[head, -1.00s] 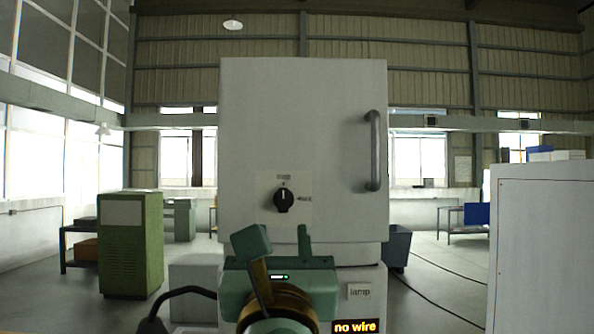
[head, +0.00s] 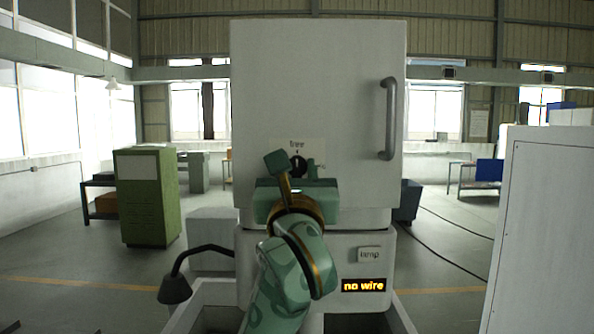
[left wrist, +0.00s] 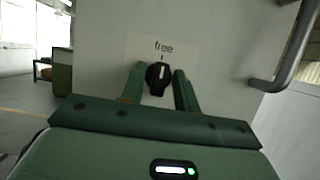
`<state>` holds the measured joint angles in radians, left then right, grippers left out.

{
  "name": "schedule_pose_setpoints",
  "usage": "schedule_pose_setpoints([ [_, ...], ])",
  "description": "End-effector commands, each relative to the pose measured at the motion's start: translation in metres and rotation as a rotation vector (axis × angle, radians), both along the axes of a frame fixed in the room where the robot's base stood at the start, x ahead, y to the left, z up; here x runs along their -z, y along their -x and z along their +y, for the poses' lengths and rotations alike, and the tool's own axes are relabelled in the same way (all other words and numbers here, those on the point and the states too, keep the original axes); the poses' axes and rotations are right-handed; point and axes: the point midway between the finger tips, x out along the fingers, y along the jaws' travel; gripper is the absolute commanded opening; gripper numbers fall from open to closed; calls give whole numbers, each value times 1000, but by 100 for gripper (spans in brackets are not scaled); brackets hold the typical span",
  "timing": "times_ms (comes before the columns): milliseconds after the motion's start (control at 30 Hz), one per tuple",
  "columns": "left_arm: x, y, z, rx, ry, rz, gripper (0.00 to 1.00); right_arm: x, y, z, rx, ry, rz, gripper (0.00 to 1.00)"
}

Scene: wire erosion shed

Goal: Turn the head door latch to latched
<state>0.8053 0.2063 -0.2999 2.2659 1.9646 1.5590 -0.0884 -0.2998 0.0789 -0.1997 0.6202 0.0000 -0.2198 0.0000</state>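The head door latch is a black round knob (head: 297,162) on a pale label plate at the lower left of the white door (head: 310,85). Its pointer stands upright, towards the word "free", in the left wrist view (left wrist: 158,76). A second label to the right of the knob is partly hidden by my finger. My left gripper (left wrist: 159,92) is open, with one finger on each side of the knob. I cannot tell whether the fingers touch it. My right gripper is not in view.
A grey vertical handle (head: 389,120) stands out from the door's right side. Below the door are a "lamp" button (head: 369,254) and a display (head: 363,285) reading "no wire". A dark lamp (head: 175,289) on a bent arm is at lower left. A white cabinet (head: 550,230) stands at right.

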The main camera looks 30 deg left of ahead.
Motion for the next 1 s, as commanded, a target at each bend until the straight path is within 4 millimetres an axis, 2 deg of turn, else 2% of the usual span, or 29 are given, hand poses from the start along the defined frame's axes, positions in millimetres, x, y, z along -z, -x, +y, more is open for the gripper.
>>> schedule_pose_setpoints([
  [267,-1,0,0,0,-12,7,8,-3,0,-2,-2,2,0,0],
  [467,-3,0,0,-1,-73,44,8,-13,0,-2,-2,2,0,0],
  [667,-5,1,1,-2,-195,119,8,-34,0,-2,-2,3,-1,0],
  [1000,-7,1,1,-1,-469,288,8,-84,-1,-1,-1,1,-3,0],
])
